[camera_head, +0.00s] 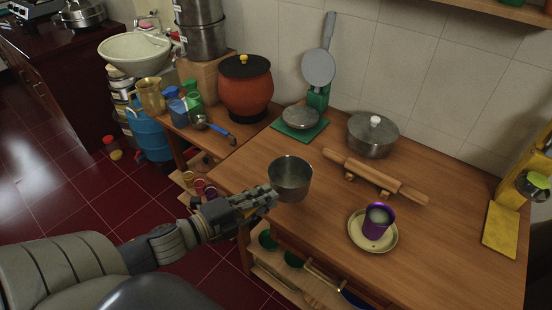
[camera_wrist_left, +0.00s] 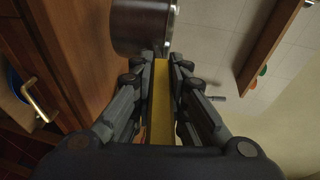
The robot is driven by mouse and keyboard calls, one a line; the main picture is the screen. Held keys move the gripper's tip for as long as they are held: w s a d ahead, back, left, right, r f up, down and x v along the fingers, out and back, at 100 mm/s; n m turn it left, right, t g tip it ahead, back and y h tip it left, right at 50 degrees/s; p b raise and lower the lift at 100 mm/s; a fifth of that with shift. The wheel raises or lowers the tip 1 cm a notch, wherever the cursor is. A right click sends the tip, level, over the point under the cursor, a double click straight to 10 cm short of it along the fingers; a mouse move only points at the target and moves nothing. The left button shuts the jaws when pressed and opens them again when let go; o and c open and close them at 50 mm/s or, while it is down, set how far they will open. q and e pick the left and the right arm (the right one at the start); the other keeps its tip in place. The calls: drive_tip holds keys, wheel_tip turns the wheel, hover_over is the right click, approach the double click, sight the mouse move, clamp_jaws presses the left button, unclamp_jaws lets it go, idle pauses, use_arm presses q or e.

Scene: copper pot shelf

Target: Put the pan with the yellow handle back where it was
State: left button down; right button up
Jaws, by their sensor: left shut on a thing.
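The small metal pan (camera_head: 290,180) with the yellow handle is at the front left edge of the wooden table. My left gripper (camera_head: 262,198) comes in from the left and is shut on its handle. In the left wrist view the yellow handle (camera_wrist_left: 160,100) runs between the two fingers of my left gripper (camera_wrist_left: 161,65), and the dark pan body (camera_wrist_left: 143,25) is beyond the fingertips. The pan looks upright and empty; I cannot tell if it touches the table. My right gripper does not show.
The table (camera_head: 310,220) bears a rolling pin (camera_head: 375,176), a purple cup (camera_head: 377,219) on a saucer (camera_head: 357,231), and a lidded pot (camera_head: 372,137). A red-orange jar (camera_head: 245,92) stands at the back left. A lower shelf (camera_head: 290,285) under the table holds green cookware.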

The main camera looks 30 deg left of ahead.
use_arm(q)
drive_tip(key=w+a+f, duration=0.1)
drive_tip(key=w+a, duration=0.2)
drive_tip(key=w, duration=0.1)
drive_tip(key=w+a+f+p, duration=0.1)
drive_tip(key=w+a, duration=0.2)
drive_tip(key=w, duration=0.1)
drive_tip(key=w+a+f, duration=0.2)
drive_tip(key=w+a, duration=0.1)
drive_tip(key=w, duration=0.1)
drive_tip(key=shift+w+a, duration=0.2)
drive_tip(key=shift+w, duration=0.1)
drive_tip(key=shift+f, duration=0.35)
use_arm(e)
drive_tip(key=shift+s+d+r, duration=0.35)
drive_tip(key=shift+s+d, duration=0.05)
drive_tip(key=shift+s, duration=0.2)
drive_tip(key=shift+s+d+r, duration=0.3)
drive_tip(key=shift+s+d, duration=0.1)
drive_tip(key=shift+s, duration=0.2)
use_arm(q)
drive_tip(key=shift+f, duration=0.15)
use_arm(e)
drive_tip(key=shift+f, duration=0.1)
use_arm(q)
drive_tip(key=c, duration=1.6)
unclamp_jaws()
